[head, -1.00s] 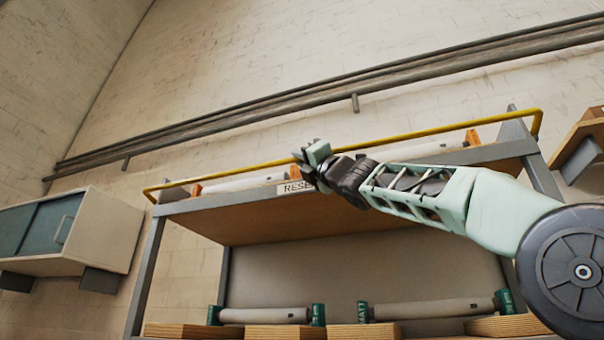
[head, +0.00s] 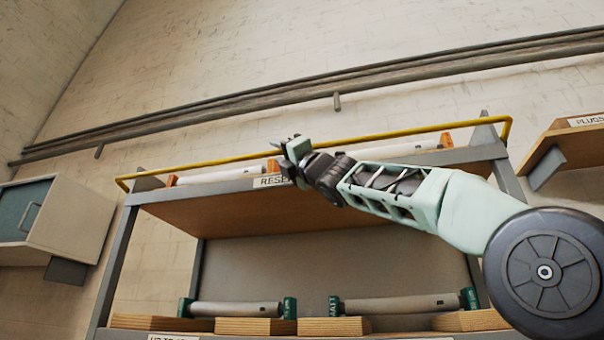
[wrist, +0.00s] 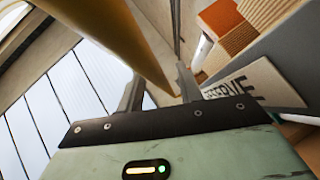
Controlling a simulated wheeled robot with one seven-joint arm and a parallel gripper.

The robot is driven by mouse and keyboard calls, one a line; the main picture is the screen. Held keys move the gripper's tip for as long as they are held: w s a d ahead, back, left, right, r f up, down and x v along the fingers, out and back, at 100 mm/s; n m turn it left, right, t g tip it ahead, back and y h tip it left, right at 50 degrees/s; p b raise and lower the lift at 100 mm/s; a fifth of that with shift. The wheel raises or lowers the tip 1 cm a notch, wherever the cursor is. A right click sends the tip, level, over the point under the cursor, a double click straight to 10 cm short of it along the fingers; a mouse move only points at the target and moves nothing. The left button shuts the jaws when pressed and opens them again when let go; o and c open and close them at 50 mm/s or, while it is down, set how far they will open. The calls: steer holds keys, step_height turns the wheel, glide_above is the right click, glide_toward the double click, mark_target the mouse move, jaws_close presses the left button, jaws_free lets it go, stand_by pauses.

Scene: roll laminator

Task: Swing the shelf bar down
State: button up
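The yellow shelf bar (head: 400,133) runs along the front top of the upper shelf, raised above its edge, with bent ends at both sides. My gripper (head: 289,150) is at the bar, left of its middle and just above the shelf's label. In the wrist view the bar (wrist: 110,35) is large and close, slanting from the top left down toward the gap between the fingers. My gripper's two fingers (wrist: 160,92) stand apart there. Whether they touch the bar is not clear; its far part is hidden behind the gripper.
The upper shelf (head: 205,209) carries pale rollers (head: 225,174) behind the bar, with a partly covered label (head: 268,182). A cabinet (head: 70,225) hangs at left, a wooden shelf (head: 565,140) at right. Wall pipes (head: 200,115) run above.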

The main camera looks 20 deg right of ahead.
steer(key=b+v, duration=0.9)
steer(key=v, duration=0.7)
steer(key=shift+d+f+b, duration=0.2)
steer(key=shift+f+b, duration=0.1)
steer(key=shift+s, duration=0.1)
steer(key=shift+c, duration=0.4)
